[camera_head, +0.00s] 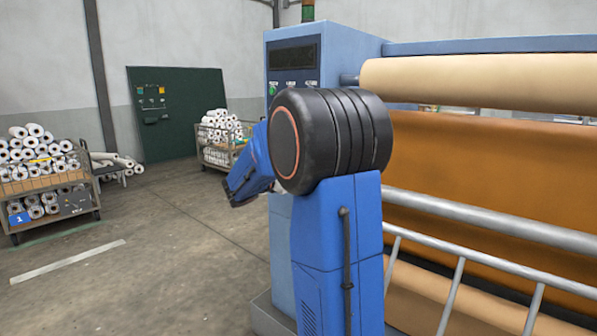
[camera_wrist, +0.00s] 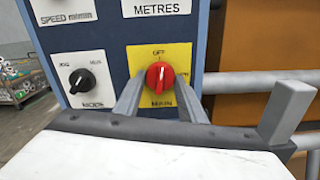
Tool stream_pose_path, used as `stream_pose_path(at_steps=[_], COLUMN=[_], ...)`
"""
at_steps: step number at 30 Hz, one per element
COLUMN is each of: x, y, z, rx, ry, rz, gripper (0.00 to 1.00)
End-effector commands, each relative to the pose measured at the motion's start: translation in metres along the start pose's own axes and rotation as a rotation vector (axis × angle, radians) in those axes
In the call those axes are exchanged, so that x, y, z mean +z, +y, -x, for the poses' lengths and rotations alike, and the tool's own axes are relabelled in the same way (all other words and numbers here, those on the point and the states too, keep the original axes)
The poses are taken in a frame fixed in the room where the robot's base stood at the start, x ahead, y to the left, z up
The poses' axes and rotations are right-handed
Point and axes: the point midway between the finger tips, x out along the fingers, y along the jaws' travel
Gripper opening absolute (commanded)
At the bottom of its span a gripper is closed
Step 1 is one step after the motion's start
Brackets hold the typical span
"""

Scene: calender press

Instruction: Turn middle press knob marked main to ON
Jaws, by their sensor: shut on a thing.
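In the wrist view a red knob (camera_wrist: 160,75) sits on a yellow plate (camera_wrist: 177,54) on the blue press panel. Its pale pointer line points up, toward a small label that looks like OFF; the label under the knob is blurred. My gripper (camera_wrist: 158,88) has one finger on each side of the red knob and is shut on it. In the head view my arm stands in front of the press (camera_head: 345,57) and hides the knob and the gripper.
A black knob (camera_wrist: 82,80) on a white plate is left of the red one. Labels for SPEED (camera_wrist: 67,17) and METRES (camera_wrist: 160,9) are above. A railing (camera_head: 480,232) and rollers (camera_head: 485,80) lie right. Roll carts (camera_head: 50,185) stand left; the floor between is clear.

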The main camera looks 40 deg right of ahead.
Motion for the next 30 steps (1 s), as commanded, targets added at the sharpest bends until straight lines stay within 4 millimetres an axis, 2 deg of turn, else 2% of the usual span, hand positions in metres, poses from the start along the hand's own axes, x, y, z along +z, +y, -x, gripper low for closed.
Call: stream_pose_path(at_steps=[30], x=[0.0002], y=[0.0022], z=[0.0003], rx=[-0.001], ry=[0.001], rz=[-0.954], gripper=[0.15])
